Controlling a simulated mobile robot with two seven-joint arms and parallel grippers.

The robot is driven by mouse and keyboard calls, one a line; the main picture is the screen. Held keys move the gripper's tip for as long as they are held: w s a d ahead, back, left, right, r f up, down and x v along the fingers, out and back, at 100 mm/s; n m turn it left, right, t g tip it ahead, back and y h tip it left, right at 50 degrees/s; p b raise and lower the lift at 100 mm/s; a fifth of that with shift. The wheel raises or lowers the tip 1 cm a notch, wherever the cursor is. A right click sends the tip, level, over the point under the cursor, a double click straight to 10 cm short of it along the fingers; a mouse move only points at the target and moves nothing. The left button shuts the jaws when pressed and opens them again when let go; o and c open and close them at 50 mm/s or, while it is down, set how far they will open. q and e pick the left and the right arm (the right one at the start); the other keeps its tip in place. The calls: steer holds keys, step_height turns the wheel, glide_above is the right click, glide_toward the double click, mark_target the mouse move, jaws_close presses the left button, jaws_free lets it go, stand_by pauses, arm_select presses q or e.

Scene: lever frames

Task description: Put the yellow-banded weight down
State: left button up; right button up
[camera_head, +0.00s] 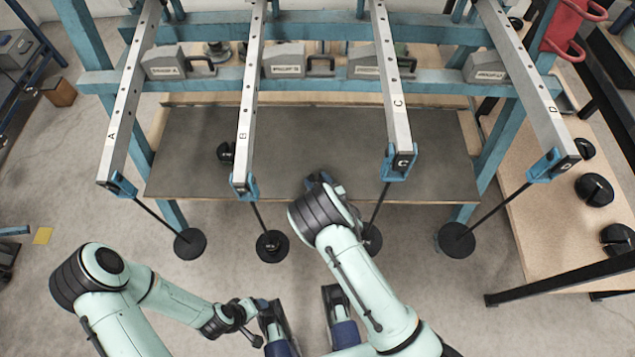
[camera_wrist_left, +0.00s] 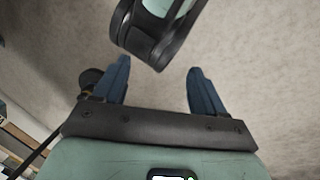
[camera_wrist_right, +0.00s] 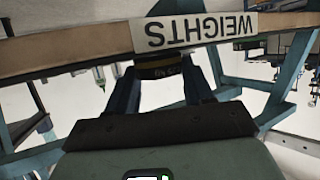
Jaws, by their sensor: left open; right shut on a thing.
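The yellow-banded weight (camera_wrist_right: 160,70) is a dark disc with a faint yellowish band, held between the dark blue fingers of my right gripper (camera_wrist_right: 165,92). It appears right at the board edge carrying the upside-down WEIGHTS sign (camera_wrist_right: 195,32); I cannot tell whether it touches anything. In the head view my right gripper (camera_head: 319,181) is over the front part of the dark shelf (camera_head: 300,135), mostly hidden by its own wrist, which also hides the weight. My left gripper (camera_wrist_left: 156,88) is open and empty, low over the floor, with its fingers apart.
Levers A (camera_head: 130,95), B (camera_head: 248,95), C (camera_head: 393,90) and D (camera_head: 527,85) overhang the shelf, with discs hanging on rods. Another dark weight (camera_head: 226,152) stands on the shelf left of B. A wooden bench (camera_head: 545,225) with several dark weights is at right.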

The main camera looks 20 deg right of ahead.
steer(key=shift+f, duration=0.1)
steer(key=o, duration=1)
arm_select(q)
steer(key=shift+w, duration=0.1)
arm_select(e)
steer(key=shift+s+r, duration=0.15)
steer(key=shift+r, duration=0.15)
arm_select(q)
steer(key=shift+g, duration=0.7)
steer(key=s+r, duration=0.1)
steer(key=s+d+r+p, duration=0.1)
steer(key=s+r+p, duration=0.1)
steer(key=s, duration=0.1)
steer(key=shift+s+d+r, duration=0.1)
steer(key=shift+d, duration=0.3)
arm_select(e)
steer(key=v, duration=1.1)
steer(key=shift+s+r, duration=0.1)
steer(key=shift+s, duration=0.25)
